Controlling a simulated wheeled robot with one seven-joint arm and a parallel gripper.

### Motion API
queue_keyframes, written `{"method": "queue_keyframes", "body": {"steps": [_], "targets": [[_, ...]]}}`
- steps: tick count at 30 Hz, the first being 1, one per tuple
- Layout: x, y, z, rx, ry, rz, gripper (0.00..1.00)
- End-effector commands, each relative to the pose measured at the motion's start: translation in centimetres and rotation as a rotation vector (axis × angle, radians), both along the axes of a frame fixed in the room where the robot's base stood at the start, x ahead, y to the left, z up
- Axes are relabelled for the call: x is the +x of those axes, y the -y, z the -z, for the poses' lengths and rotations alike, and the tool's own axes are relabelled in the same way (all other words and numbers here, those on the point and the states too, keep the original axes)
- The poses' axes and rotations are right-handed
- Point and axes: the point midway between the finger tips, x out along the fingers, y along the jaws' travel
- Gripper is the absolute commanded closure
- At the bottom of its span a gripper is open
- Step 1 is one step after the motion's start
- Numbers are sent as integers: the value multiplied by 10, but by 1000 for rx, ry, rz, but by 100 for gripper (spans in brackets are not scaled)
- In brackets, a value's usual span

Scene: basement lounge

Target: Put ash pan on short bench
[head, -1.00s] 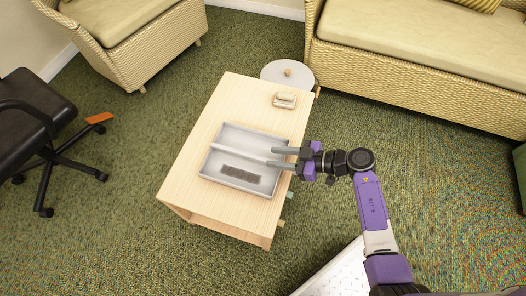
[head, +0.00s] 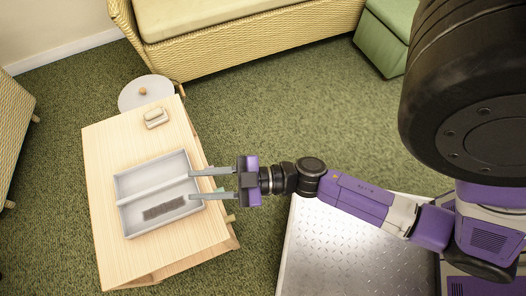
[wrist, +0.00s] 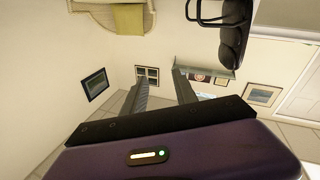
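The ash pan looks to be the grey rectangular two-part tray (head: 128,223) with a dark patch inside. It rests flat on a low light-wood bench or table (head: 105,150), possibly the short bench. My gripper (head: 190,184) is at the pan's right side, its two fingers apart and pointing left. In the head view the fingertips overlap the pan's right rim; their height above it is unclear. The gripper also shows in the wrist view (wrist: 160,83), with nothing between its fingers. The pan does not show in the wrist view.
A small pale object (head: 156,118) sits near the wood top's far edge. A round grey lidded thing (head: 140,92) stands behind it. A wicker sofa (head: 230,45) is at the back and a green ottoman (head: 380,45) at upper right. Carpet between is clear.

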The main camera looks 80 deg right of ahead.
Motion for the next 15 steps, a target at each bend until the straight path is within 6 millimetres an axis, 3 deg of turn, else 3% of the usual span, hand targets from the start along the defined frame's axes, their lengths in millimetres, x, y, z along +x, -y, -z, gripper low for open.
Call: {"method": "queue_keyframes", "body": {"steps": [1,6,15], "targets": [[-18,-3,-13,20,0,39,66],[-63,5,-46,87,-58,197,66],[-124,5,-61,164,-332,326,66]]}}
